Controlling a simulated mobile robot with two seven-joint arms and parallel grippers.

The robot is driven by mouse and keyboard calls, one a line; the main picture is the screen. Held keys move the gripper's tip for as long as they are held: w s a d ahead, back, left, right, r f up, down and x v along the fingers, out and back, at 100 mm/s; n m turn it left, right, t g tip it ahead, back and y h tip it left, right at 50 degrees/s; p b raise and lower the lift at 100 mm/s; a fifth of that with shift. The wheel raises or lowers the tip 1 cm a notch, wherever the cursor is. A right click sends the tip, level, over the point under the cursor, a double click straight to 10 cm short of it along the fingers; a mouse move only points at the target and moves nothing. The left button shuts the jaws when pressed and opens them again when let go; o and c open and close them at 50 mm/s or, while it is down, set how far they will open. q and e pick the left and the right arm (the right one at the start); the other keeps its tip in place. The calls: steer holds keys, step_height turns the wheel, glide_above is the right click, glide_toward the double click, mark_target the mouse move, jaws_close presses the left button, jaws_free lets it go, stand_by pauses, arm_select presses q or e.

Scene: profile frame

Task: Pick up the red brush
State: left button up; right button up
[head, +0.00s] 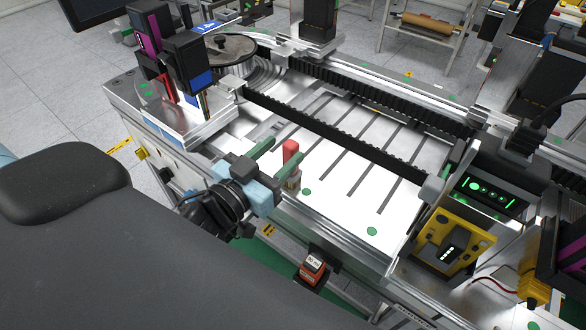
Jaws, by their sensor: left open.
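The red brush (290,149) stands upright near the front edge of the machine's bright metal bed, with a red top and a tan lower part. My left gripper (284,158) has light-blue jaw mounts and green fingers. It is open and reaches in from the lower left, one finger on the far left side of the brush and the other by its lower part. The near finger partly hides the lower part. I cannot tell whether either finger touches it. My right gripper is not in view.
The slotted bed (345,175) is clear to the right of the brush. A black toothed rail (335,135) runs behind it. Black units (185,60) stand at the left end, and a yellow unit (450,240) at the right. A red-and-black box (312,266) sits below the front edge.

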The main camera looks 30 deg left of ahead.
mark_target(295, 141)
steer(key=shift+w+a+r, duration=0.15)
arm_select(q)
steer(key=shift+w+r, duration=0.1)
steer(key=shift+w, duration=0.2)
steer(key=w, duration=0.2)
steer(key=w+d+p, duration=0.1)
steer(key=w, duration=0.1)
steer(key=shift+w, duration=0.3)
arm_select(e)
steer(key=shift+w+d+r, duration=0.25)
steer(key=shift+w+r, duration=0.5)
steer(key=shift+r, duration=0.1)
arm_select(q)
steer(key=shift+c, duration=0.7)
jaws_close()
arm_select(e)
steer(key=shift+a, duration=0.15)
